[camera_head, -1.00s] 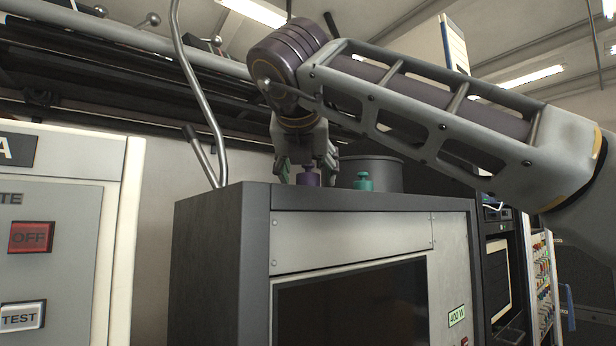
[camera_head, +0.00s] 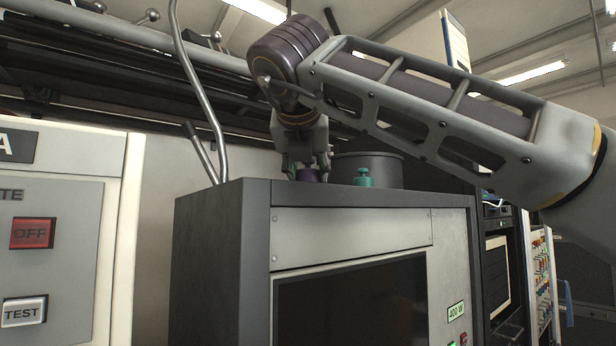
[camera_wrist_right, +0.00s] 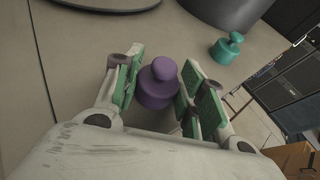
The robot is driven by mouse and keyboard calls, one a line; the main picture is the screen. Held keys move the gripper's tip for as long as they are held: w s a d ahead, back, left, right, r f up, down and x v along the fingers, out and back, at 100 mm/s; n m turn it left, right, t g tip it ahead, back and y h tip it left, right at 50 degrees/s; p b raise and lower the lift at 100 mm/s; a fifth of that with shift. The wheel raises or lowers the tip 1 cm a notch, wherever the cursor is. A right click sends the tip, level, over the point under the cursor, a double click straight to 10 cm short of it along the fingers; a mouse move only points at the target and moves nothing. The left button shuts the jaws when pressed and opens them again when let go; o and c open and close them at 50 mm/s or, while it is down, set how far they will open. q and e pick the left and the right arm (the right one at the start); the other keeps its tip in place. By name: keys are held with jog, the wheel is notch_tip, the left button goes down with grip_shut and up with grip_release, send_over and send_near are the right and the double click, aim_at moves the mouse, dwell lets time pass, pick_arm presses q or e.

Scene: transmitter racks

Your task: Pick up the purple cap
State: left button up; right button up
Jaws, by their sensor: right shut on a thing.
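The purple cap (camera_head: 308,175) sits upright on top of the grey rack cabinet (camera_head: 222,225). My right gripper (camera_head: 307,168) reaches down from above and is shut on the cap. In the right wrist view the purple cap (camera_wrist_right: 159,84) is between the green-padded fingers of the right gripper (camera_wrist_right: 160,92). The cap's underside and any gap to the cabinet top are hard to see. My left gripper is in neither view.
A teal cap (camera_head: 363,178) stands just right of the purple one. A dark round container (camera_head: 368,168) is behind it. A bent metal pipe (camera_head: 193,90) rises at the left. A white panel (camera_head: 62,230) stands at the left.

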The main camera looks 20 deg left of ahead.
jog(key=shift+r, duration=0.15)
jog(key=shift+r, duration=4.85)
